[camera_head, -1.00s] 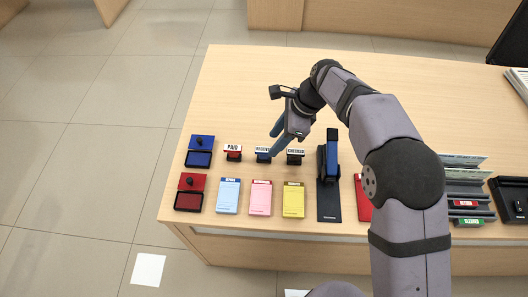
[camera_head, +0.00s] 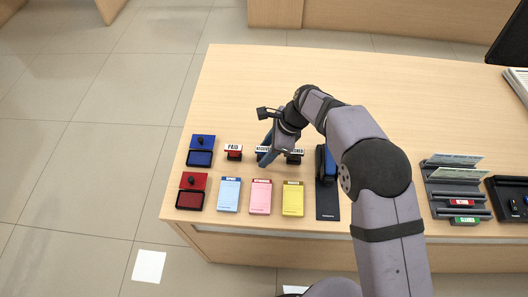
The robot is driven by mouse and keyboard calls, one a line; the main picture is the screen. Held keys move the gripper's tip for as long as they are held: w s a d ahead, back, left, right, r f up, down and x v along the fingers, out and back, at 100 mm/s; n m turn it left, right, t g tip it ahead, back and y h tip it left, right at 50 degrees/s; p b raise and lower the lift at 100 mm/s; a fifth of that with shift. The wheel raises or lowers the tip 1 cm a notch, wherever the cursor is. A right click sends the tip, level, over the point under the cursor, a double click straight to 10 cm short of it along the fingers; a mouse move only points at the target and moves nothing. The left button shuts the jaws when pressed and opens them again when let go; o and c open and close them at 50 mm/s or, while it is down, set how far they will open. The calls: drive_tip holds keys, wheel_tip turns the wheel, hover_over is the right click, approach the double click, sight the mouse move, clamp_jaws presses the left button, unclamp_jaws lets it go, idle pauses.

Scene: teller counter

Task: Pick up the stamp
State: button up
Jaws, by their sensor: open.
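Three small stamps with white label tops stand in a row on the counter. The left stamp (camera_head: 233,152) has a red base and reads PAID. The middle stamp (camera_head: 261,150) has a blue base and is partly covered by my gripper. The right stamp (camera_head: 297,157) has a dark base, and its label is partly hidden by my gripper. My gripper (camera_head: 266,154) is open, pointing down with its blue fingers at the middle stamp. I cannot tell whether the fingers are around the stamp or just above it.
A blue ink pad (camera_head: 199,158) and a red ink pad (camera_head: 190,200) lie at the left. Blue (camera_head: 228,195), pink (camera_head: 260,198) and yellow (camera_head: 292,199) pads lie in front. A stapler-like blue tool (camera_head: 327,163) stands right of the stamps. A rack (camera_head: 457,189) is further right. The back counter is clear.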

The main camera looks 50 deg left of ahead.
sight(266, 149)
drive_tip(key=shift+f, duration=0.2)
clamp_jaws()
drive_tip(key=shift+r, duration=0.1)
wheel_tip(266, 149, up, 10)
drive_tip(key=shift+b, duration=0.7)
